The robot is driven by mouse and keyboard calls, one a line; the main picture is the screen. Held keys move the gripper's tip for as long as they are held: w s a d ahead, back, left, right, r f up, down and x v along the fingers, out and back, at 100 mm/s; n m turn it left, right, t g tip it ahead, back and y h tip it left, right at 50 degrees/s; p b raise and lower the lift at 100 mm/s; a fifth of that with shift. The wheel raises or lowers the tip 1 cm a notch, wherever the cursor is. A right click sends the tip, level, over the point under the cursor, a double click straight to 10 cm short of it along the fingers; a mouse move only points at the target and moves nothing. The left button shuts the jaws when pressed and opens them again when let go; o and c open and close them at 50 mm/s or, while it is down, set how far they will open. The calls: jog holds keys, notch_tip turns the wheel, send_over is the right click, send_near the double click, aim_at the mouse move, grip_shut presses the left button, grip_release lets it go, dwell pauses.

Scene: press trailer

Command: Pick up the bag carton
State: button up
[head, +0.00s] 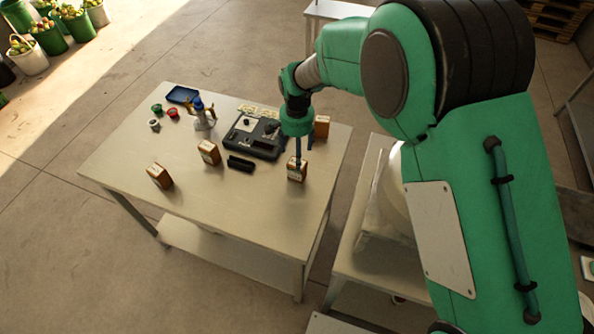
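Several similar brown cartons with pale tops stand on the table; I cannot tell from their markings which is the bag carton. One carton (297,174) stands near the table's right side, directly below my gripper (299,160). The gripper points down, its fingers at the carton's top, partly covering it. I cannot tell whether they touch or grip it, nor how far apart they are. A second carton (321,129) stands behind, just right of my wrist. A third carton (209,154) is at the table's middle, and a fourth carton (160,177) is near the left front edge.
The pale table (230,205) has a clear front area. A black device (254,138) and a dark bar (241,163) lie left of my gripper. A blue tray (182,94), a blue-topped metal item (201,116) and small red and green pieces sit at the back left.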

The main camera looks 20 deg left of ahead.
jog(key=shift+f, duration=0.6)
jog(key=shift+f, duration=0.1)
jog(key=shift+f+b, duration=0.35)
jog(key=shift+f, duration=2.15)
jog(key=c, duration=1.5)
